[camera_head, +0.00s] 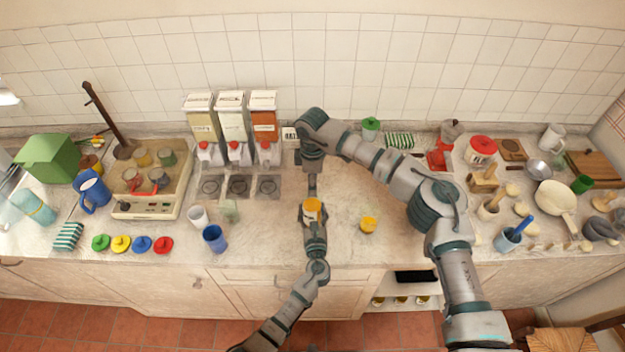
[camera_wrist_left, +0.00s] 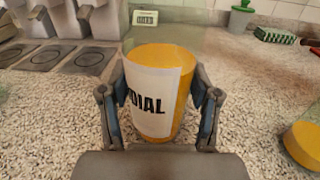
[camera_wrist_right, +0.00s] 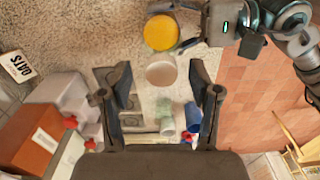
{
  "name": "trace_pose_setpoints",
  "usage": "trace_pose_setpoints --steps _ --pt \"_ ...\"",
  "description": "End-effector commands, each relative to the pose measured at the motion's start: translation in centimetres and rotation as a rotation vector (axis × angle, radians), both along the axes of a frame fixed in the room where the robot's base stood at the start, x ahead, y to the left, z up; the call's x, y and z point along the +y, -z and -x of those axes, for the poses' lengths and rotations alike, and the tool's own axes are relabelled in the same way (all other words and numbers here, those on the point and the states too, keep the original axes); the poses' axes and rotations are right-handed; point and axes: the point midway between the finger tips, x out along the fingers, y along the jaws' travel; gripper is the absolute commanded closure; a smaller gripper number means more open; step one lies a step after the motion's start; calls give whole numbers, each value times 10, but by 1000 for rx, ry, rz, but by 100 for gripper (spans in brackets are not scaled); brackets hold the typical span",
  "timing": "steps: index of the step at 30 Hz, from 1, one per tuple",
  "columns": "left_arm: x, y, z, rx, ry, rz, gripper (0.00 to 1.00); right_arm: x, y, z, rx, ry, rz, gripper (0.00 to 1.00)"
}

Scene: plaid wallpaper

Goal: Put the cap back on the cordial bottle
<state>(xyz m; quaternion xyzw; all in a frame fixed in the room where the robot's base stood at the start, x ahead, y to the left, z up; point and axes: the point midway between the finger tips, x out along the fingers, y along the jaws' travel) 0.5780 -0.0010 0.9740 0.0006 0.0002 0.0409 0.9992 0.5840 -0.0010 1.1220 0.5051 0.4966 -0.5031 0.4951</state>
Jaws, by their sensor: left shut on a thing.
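The cordial bottle (camera_head: 312,204), yellow with a white label, is held upright in my left gripper (camera_head: 313,222). In the left wrist view the bottle (camera_wrist_left: 152,95) stands between both fingers (camera_wrist_left: 162,105), with clear glass above the yellow. My right gripper (camera_wrist_right: 162,70) points down beyond the bottle, fingers apart. A pale disc (camera_wrist_right: 160,74) shows between its fingers; I cannot tell what it is.
A white cup (camera_head: 198,216), a green glass (camera_head: 230,210) and a blue cup (camera_head: 214,239) stand left of the bottle. Three dispensers (camera_head: 232,128) stand against the wall. Coloured lids (camera_head: 142,244) lie at the front left. The counter around the yellow piece is clear.

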Motion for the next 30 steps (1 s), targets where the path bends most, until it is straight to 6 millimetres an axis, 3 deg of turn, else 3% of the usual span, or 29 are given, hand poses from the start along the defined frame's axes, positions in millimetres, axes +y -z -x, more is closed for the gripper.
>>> trace_pose_setpoints --steps 8,21,30 --pt "1 1 0 2 -2 0 100 0 -10 0 0 -1 0 38" --pt "2 1 -1 2 -3 0 100 0 -96 -2 0 0 0 38" --pt "2 1 -1 2 -4 0 100 0 -119 -2 2 0 0 38"
